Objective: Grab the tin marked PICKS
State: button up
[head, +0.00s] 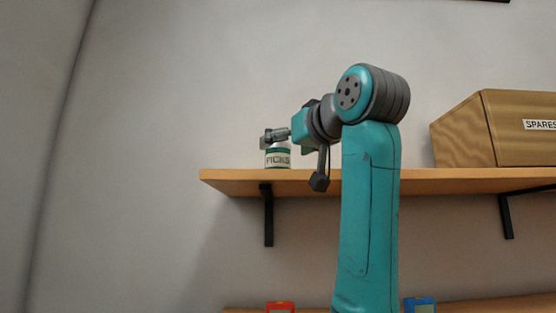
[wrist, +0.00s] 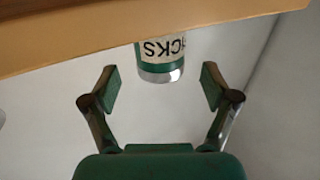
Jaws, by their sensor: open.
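The tin marked PICKS (head: 277,158) stands upright near the left end of the wooden shelf, white label with green bands. In the wrist view the tin (wrist: 160,62) appears upside down, with part of its label cut off by the shelf edge. My gripper (head: 268,140) is at the tin's upper part in the head view. In the wrist view my gripper (wrist: 159,86) is open, one finger on each side of the tin, with gaps between. The fingers do not appear to touch it.
The wooden shelf (head: 225,177) rests on black brackets (head: 268,215). A wooden box marked SPARES (head: 463,132) stands on its right part. Below are a red device (head: 280,307) and a blue device (head: 420,304) on a lower surface. The shelf's left end is clear.

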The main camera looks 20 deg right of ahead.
aim_at(284, 149)
jog(key=w, duration=0.4)
jog(key=shift+a+f, duration=0.3)
jog(key=shift+a, duration=0.05)
jog(key=c, duration=1.3)
jog(key=shift+c, duration=0.2)
jog(key=shift+r, duration=0.1)
